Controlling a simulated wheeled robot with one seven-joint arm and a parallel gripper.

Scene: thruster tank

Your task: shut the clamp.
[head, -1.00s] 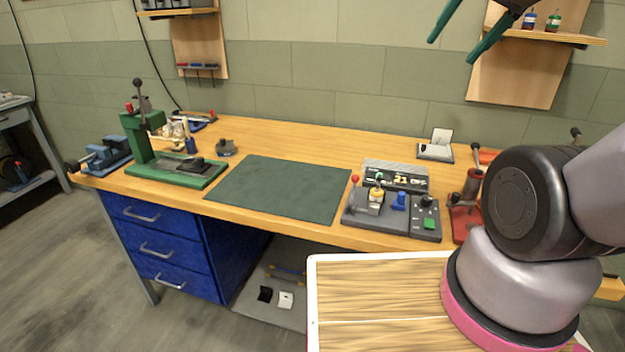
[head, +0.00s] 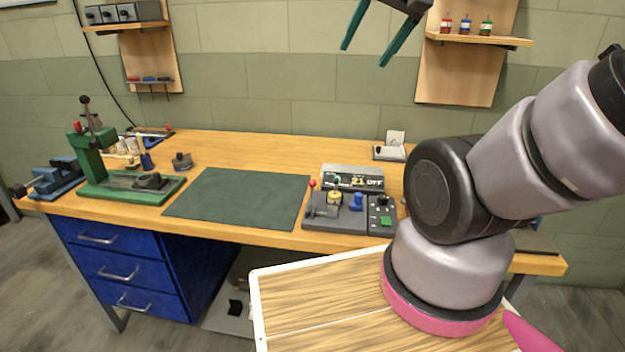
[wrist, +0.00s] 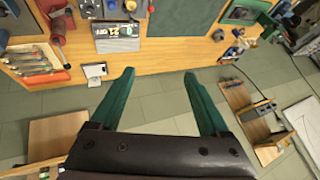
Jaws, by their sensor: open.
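A dark grey control fixture (head: 340,222) stands on the bench right of the green mat. On it are an upright lever with a red ball (head: 312,184), which looks like the clamp handle, a yellow part (head: 334,198), a blue knob (head: 356,201) and a green button. Whether the clamp's jaw presses on anything is too small to tell. The fixture also shows at the top edge of the wrist view (wrist: 108,12). My gripper (head: 367,52) is open and empty, high in front of the wall, well apart from the fixture. Its two green fingers show spread in the wrist view (wrist: 160,75).
A display box (head: 352,178) stands behind the fixture. A green press (head: 90,160) and blue vise (head: 55,178) are at the left. A wall shelf with small bottles (head: 480,40) is right of my gripper. The green mat (head: 235,200) is clear. My arm hides the bench's right part.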

